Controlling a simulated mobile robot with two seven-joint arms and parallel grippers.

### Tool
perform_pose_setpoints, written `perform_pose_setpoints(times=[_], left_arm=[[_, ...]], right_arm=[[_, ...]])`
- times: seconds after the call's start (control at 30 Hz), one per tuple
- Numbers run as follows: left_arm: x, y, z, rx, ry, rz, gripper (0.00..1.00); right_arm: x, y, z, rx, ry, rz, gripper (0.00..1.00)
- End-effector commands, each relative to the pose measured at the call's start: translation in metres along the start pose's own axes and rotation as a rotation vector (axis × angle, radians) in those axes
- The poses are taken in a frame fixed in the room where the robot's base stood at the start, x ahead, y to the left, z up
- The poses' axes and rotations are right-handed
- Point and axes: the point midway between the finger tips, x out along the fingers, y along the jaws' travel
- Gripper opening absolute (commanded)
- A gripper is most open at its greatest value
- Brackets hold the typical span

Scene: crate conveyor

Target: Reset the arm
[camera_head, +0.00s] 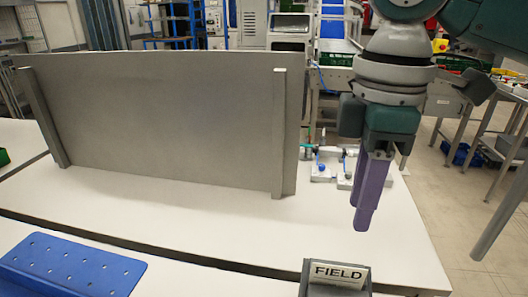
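My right gripper (366,208) hangs at the right, pointing down above the right part of the white table. Its purple fingers look close together, one partly in front of the other, so I cannot tell whether they are open or shut. I see no object held between them. My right arm comes in from the upper right. My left gripper is not in view.
A grey upright panel (170,120) stands across the white table (190,215). A white fixture (330,165) with blue knobs sits behind my gripper. A blue perforated plate (70,268) and a FIELD sign (340,273) are at the front. The middle front of the table is clear.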

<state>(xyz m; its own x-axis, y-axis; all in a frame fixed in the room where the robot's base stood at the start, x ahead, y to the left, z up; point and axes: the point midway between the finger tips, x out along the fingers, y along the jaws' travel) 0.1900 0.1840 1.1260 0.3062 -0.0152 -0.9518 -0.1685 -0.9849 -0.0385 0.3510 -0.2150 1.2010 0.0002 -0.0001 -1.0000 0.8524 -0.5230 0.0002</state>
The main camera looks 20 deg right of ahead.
Motion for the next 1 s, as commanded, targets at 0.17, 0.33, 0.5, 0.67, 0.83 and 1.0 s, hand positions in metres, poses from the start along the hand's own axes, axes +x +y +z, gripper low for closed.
perform_pose_setpoints(times=[0.17, 0.33, 0.5, 0.67, 0.83, 1.0], left_arm=[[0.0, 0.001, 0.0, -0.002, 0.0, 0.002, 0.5], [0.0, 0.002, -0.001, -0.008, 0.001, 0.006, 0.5], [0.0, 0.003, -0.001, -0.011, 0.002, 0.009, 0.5], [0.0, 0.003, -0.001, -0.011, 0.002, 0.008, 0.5], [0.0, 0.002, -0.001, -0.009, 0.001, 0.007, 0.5], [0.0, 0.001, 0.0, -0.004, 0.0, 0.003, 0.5]], right_arm=[[0.003, -0.003, -0.002, -0.003, 0.004, -0.002, 0.37], [0.029, -0.035, -0.02, -0.011, 0.065, -0.006, 0.37], [0.058, -0.091, -0.044, 0.084, 0.212, -0.006, 0.37], [0.069, -0.126, -0.04, 0.299, 0.32, 0.01, 0.37], [0.073, -0.141, -0.012, 0.532, 0.345, 0.053, 0.37], [0.075, -0.15, 0.027, 0.731, 0.315, 0.111, 0.37]])
